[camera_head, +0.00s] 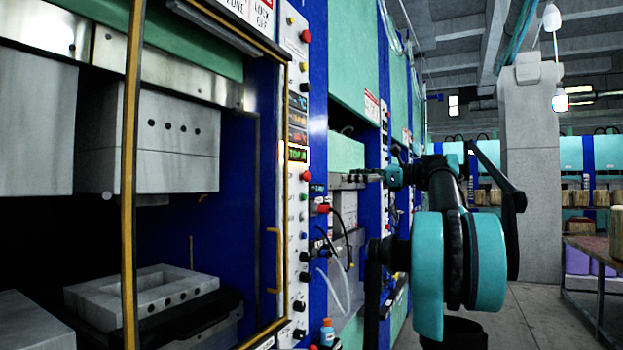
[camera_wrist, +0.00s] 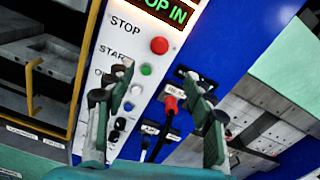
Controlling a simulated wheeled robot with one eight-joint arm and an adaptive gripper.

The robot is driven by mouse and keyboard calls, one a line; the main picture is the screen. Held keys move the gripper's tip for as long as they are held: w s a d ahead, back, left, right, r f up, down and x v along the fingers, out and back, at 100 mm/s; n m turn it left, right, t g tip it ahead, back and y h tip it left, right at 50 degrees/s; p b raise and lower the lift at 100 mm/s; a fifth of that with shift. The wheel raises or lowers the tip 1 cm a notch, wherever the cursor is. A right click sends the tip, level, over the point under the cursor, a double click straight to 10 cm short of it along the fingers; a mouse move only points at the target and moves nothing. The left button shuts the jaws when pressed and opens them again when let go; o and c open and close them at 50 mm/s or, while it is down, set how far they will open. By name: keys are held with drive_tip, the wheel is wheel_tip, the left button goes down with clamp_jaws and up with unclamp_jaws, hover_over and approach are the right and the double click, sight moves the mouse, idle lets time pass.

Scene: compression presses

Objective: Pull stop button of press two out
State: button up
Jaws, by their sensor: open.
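A red round stop button (camera_wrist: 159,45) sits on a white control panel (camera_wrist: 120,28), beside the printed word STOP, in the wrist view. In the head view a red button (camera_head: 305,176) shows on the near press's panel, below the lit display. My gripper (camera_wrist: 160,72) is open and empty; its two fingers point at the panel, and the button appears just beyond and between the tips. In the head view my gripper (camera_head: 352,176) reaches left toward the panels. I see no contact with the button. I cannot read a press number.
A lit display (camera_wrist: 165,8) is above the button. Green and blue buttons, a red plug (camera_wrist: 171,103) and black cables are below it. A yellow-framed guard (camera_head: 131,160) stands at the left. A floor aisle is open at the right, beside a table (camera_head: 592,246).

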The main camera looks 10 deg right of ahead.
sight(309, 177)
drive_tip(key=x, duration=1.5)
drive_tip(key=shift+f, duration=0.1)
drive_tip(key=shift+c, duration=0.6)
clamp_jaws()
